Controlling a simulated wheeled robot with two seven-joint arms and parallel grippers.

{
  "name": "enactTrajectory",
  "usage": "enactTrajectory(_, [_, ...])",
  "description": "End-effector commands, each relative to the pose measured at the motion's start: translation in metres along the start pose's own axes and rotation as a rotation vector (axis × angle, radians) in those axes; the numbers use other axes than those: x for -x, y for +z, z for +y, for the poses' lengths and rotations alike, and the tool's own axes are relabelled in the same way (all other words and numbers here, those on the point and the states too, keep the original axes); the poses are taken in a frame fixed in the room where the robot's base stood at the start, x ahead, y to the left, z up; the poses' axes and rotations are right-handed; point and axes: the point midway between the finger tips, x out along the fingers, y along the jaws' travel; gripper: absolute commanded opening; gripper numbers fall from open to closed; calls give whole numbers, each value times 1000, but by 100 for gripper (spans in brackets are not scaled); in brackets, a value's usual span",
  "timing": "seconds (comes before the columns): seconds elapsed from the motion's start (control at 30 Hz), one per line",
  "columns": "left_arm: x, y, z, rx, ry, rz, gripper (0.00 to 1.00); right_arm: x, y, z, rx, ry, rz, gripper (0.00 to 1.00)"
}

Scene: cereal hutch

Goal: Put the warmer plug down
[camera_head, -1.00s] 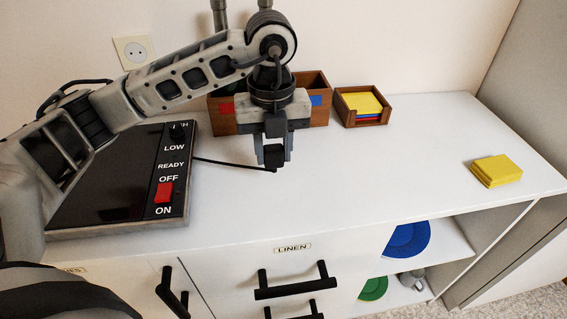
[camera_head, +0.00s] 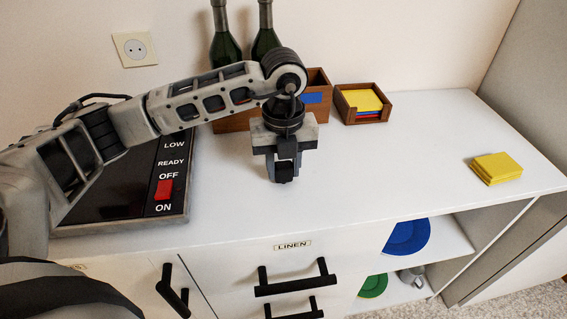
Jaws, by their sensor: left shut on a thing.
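My left gripper (camera_head: 284,176) points down over the white counter top and is shut on the black warmer plug (camera_head: 284,171). The plug is at or just above the surface; I cannot tell if it touches. The warmer (camera_head: 115,195) is a dark flat plate at the left with a red switch and the labels LOW, READY, OFF and ON; my left arm covers part of it. The plug's cord does not show clearly. My right gripper is not in view.
A wooden box (camera_head: 234,123) and two green bottles (camera_head: 226,47) stand behind my gripper. A small wooden tray (camera_head: 348,112) holds coloured napkins. Yellow napkins (camera_head: 497,168) lie at the right. A socket (camera_head: 135,49) is on the wall.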

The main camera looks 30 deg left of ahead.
Motion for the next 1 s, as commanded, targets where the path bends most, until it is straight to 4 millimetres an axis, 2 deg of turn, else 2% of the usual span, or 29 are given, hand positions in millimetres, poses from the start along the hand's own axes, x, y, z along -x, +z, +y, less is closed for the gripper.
enactTrajectory(0.3, [-7, 0, 0, 0, 0, 0, 6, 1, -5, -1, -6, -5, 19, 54])
enactTrajectory(0.33, [-7, 0, 0, 0, 0, 0, 41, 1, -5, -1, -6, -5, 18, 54])
enactTrajectory(0.4, [-7, 0, 0, 0, 0, 0, 54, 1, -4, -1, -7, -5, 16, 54])
enactTrajectory(0.73, [-1, 0, 0, 0, 0, 0, 54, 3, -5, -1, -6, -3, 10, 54])
enactTrajectory(0.83, [13, 0, 0, 0, -1, -1, 54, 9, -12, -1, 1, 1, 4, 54])
enactTrajectory(0.87, [14, 1, 0, 0, -2, -3, 54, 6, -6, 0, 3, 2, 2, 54])
enactTrajectory(1.0, [43, 1, -1, -1, -5, -4, 54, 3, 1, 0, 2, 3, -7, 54])
